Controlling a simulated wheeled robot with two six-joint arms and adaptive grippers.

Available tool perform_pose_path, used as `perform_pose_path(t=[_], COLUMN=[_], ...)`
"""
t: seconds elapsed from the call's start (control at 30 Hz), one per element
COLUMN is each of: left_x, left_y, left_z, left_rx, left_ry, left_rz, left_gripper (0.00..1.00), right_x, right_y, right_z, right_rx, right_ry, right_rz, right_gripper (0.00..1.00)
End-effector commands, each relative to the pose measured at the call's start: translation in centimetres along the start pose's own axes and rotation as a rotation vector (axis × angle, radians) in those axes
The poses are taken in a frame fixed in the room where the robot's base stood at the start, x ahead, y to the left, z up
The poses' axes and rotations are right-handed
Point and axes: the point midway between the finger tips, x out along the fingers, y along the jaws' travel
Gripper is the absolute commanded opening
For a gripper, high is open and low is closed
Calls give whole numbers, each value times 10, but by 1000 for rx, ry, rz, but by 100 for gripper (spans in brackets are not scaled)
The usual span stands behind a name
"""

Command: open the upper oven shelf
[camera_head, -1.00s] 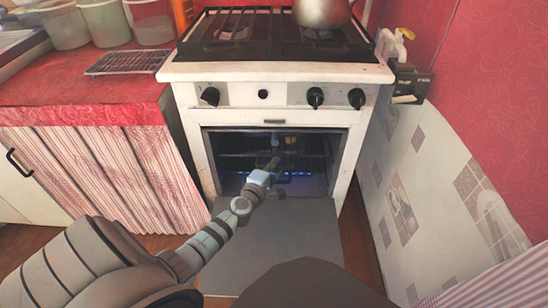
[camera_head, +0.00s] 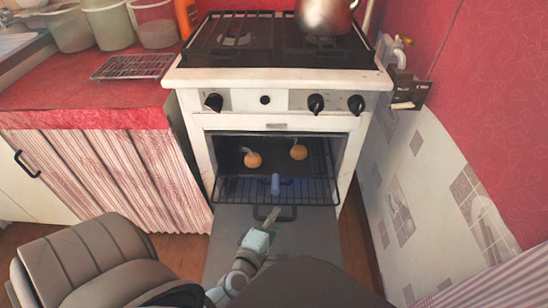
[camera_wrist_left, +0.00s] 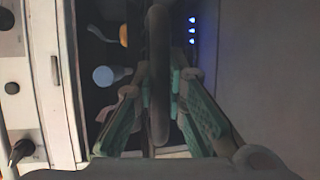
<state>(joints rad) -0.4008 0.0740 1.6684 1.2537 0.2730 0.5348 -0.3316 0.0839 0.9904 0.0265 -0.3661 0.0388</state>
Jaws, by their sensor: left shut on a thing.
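The white oven (camera_head: 190,120) has its front door (camera_head: 225,245) folded down. A dark wire shelf (camera_head: 315,192) sticks out of the opening over the door, with a blue cylinder (camera_head: 275,184) on it. Two orange-brown round things (camera_head: 253,160) sit farther back inside. My left gripper (camera_head: 275,219) is at the shelf's dark front handle (camera_head: 259,210). In the left wrist view the handle (camera_wrist_left: 157,50) runs between the green finger pads, and the gripper is shut on it. My right gripper is not in view.
A metal kettle (camera_head: 325,14) stands on the stove top. A counter with a red cloth (camera_head: 60,95) and a striped curtain (camera_head: 110,170) is at the left; a tiled wall (camera_head: 410,190) stands close at the right. A wire rack (camera_head: 135,66) lies on the counter.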

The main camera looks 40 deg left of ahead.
Motion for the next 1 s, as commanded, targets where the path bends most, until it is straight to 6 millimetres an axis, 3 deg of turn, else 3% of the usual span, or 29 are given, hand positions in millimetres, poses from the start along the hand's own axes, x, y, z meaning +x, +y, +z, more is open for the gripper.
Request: perform_pose_path(t=[0.37,0.4,0.5,0.83,1.0], left_x=[-2,-2,-2,-5,-37], left_y=[-1,-1,-1,-1,-2], left_z=[0,0,0,1,0], left_rx=[-2,-2,-1,0,0], left_ry=[1,1,0,-1,0], left_rz=[-1,-1,-1,-2,-4], left_gripper=[0,18,33,33,33], right_x=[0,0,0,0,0], right_y=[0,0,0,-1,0], right_z=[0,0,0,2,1], right_rx=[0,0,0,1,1], right_ry=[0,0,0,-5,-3], right_rz=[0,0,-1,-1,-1], right_gripper=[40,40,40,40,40])
